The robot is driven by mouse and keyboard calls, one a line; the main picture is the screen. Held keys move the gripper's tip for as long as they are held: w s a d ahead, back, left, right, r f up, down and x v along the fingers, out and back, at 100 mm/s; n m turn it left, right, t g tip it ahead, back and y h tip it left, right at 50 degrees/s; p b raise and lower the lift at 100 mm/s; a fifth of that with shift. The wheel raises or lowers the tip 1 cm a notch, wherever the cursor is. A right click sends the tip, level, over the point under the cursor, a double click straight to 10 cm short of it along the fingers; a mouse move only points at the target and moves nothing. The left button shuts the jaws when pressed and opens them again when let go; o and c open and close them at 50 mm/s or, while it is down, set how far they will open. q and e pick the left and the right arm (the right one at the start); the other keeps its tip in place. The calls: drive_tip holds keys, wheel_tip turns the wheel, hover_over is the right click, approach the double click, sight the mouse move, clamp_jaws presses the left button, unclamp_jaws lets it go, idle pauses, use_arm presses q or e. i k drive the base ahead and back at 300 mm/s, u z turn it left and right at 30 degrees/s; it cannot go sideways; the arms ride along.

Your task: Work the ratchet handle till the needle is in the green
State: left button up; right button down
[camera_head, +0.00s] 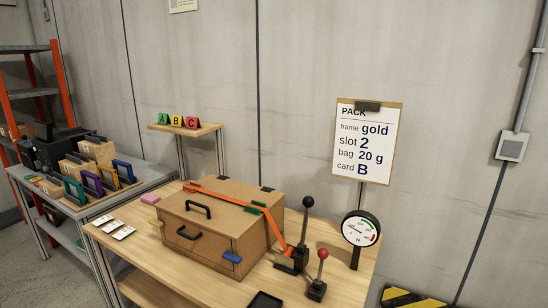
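The gauge (361,228) is a round white dial on a black post at the right of the bench, with a green band at its upper right and a red one beyond. Its thin needle seems to point to the left, outside the green, but is too small to read exactly. A tall lever with a black knob (308,201) stands upright from the ratchet at the box's right. A shorter lever with a red knob (322,253) stands in front of it. An orange strap (235,203) runs over the brown box (222,217) down to the ratchet. Neither gripper is in view.
A pack sign (367,140) stands behind. A side table with coloured frames (97,180) is at left. Space above the levers is clear.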

sight(308, 202)
drive_tip(key=k, duration=1.3)
drive_tip(key=z, duration=0.6)
drive_tip(key=i, duration=1.05)
drive_tip(key=u, duration=0.55)
drive_tip(key=i, duration=0.6)
drive_tip(key=u, duration=0.7)
